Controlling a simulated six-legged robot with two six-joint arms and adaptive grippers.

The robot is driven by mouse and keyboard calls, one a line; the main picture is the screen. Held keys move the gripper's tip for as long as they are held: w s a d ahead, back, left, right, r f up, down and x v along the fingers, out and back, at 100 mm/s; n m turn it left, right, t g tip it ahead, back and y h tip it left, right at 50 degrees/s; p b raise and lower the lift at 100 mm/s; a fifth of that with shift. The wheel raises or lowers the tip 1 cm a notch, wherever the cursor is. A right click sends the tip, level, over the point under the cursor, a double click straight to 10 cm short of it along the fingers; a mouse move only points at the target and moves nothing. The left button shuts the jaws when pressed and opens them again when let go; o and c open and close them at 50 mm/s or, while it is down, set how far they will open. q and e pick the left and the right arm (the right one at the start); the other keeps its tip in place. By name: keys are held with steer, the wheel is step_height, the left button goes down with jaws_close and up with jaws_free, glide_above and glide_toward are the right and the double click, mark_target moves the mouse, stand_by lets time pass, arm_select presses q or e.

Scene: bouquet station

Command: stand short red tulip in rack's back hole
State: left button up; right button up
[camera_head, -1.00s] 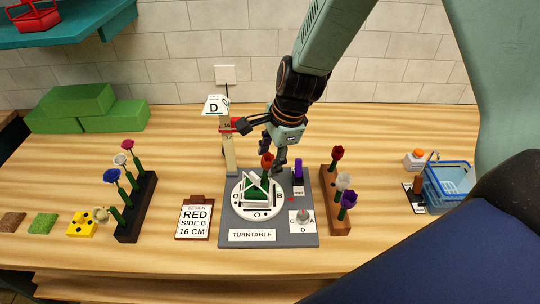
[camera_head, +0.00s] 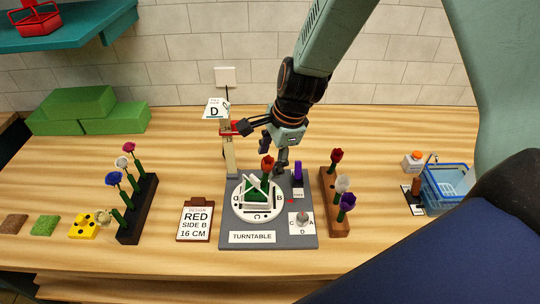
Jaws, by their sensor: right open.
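A red tulip (camera_head: 267,164) stands in the green foam block on the white turntable disc, close below my right gripper. My right gripper (camera_head: 273,156) is open, its fingers spread just above and behind this bloom, with nothing seen between them. The brown wooden rack (camera_head: 329,198) stands right of the turntable. Another red tulip (camera_head: 336,157) stands upright at its back end, with a white tulip (camera_head: 343,183) and a purple tulip (camera_head: 347,201) in front of it. The rack's back hole itself is hidden. My left gripper is not in view.
A height post (camera_head: 230,153) with a red slider stands behind the turntable's grey base (camera_head: 306,231). A black rack (camera_head: 136,221) with several flowers is at left. A blue basket (camera_head: 451,196) is at right. Bare table lies between the brown rack and basket.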

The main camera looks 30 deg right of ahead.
steer(key=shift+s+d+r+p, duration=0.1)
steer(key=shift+s+r+p, duration=0.05)
steer(key=shift+r+p, duration=0.65)
steer(key=shift+p+v, duration=0.35)
steer(key=shift+v, duration=1.65)
steer(key=o, duration=0.6)
steer(key=shift+c, duration=0.2)
steer(key=shift+f, duration=0.15)
steer(key=shift+f, duration=1)
steer(key=shift+w+a+f+b, duration=0.25)
steer(key=shift+w+f+b, duration=0.1)
steer(key=shift+f, duration=0.4)
